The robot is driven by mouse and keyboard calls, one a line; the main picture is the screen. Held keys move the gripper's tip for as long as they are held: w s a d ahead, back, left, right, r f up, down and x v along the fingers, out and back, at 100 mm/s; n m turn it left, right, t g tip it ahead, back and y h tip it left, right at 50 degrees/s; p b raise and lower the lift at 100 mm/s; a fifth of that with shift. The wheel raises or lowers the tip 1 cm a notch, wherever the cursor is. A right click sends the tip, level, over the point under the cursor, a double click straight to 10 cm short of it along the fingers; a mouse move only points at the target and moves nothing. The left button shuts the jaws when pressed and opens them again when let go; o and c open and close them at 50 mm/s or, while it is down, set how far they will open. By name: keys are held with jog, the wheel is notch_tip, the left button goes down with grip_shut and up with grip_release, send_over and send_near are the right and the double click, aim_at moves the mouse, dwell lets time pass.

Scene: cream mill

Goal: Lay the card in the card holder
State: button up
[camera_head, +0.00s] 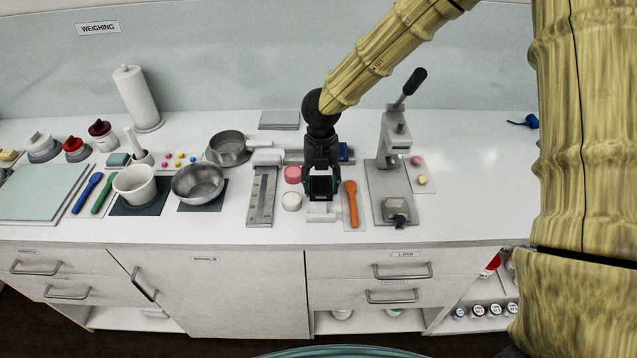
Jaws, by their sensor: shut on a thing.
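My gripper (320,192) points down over the front middle of the bench, between the slotted metal plate and the orange spatula. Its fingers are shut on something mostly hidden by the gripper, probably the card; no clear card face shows. A small white block (321,217), which looks like the card holder, stands on the bench directly below the gripper near the front edge. The gripper covers its upper part, and I cannot tell whether the held thing touches it.
An orange spatula (351,202) lies close right, with a grey lever press (390,180) beyond it. A slotted metal plate (262,197), pink puck (293,174) and white puck (291,201) are close left. Metal bowls stand further left. The bench right of the press is mostly clear.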

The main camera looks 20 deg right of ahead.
aim_at(320, 187)
jog(key=shift+s+a, duration=0.1)
jog(key=shift+s, duration=0.05)
jog(key=shift+f+b, duration=0.75)
jog(key=shift+f, duration=0.05)
jog(key=shift+f+b, duration=0.85)
jog(key=shift+f, duration=0.1)
jog(key=shift+f+p, duration=0.35)
jog(key=shift+f, duration=0.2)
dwell(0.8)
jog(key=o, duration=1)
jog(key=shift+r, duration=0.1)
notch_tip(320, 187, up, 12)
jog(key=shift+f, duration=0.1)
